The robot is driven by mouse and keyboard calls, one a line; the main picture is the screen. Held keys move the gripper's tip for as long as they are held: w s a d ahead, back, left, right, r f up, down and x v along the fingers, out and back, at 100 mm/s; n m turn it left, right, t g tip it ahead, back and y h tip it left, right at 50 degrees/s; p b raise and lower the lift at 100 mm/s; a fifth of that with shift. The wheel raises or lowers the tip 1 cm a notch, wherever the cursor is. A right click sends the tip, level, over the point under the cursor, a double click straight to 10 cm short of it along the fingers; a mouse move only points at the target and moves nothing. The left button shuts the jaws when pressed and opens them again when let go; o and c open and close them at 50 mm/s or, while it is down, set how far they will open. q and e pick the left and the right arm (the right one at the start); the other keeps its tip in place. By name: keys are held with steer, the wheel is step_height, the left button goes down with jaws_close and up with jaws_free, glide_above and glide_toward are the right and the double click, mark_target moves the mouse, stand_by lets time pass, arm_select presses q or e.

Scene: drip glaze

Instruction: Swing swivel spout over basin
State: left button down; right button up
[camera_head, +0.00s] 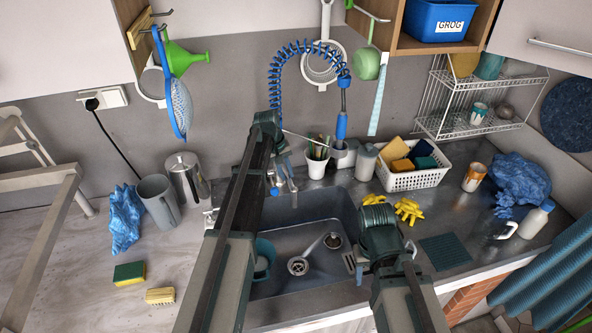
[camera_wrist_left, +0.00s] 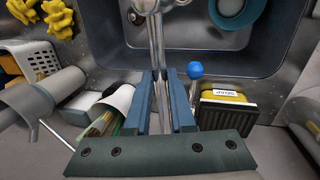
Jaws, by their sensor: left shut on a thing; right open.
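The silver swivel spout (camera_wrist_left: 156,40) runs up the left wrist view between my fingers, its far end at the top edge over the grey basin (camera_wrist_left: 120,40). My left gripper (camera_wrist_left: 163,105) is shut on the spout, one blue finger on each side. A blue ball knob (camera_wrist_left: 195,70) is just right of the fingers. In the head view my left gripper (camera_head: 280,180) is at the basin's back edge, partly hidden by my arm. The basin (camera_head: 265,288) holds a drain (camera_head: 298,265). My right gripper (camera_head: 356,264) is open at the basin's right edge.
A teal bowl (camera_head: 264,255) sits in the basin's left part. A brush pot (camera_head: 317,160), white basket (camera_head: 405,180) and yellow gloves (camera_head: 408,210) are behind and right. A blue coiled hose (camera_head: 295,60) arches above. A soap holder (camera_wrist_left: 232,112) is close to my left fingers.

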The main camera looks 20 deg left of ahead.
arm_select(q)
steer(key=s+a+m+g, duration=0.1)
steer(key=s+a+m, duration=0.1)
steer(key=a+m, duration=0.3)
steer(key=shift+a, duration=1.05)
steer(key=c, duration=0.8)
jaws_free()
steer(key=shift+o, duration=0.2)
steer(key=p+v, duration=1.3)
steer(key=shift+w+a+r, duration=0.2)
steer(key=shift+a+r, duration=0.1)
steer(key=shift+r, duration=0.05)
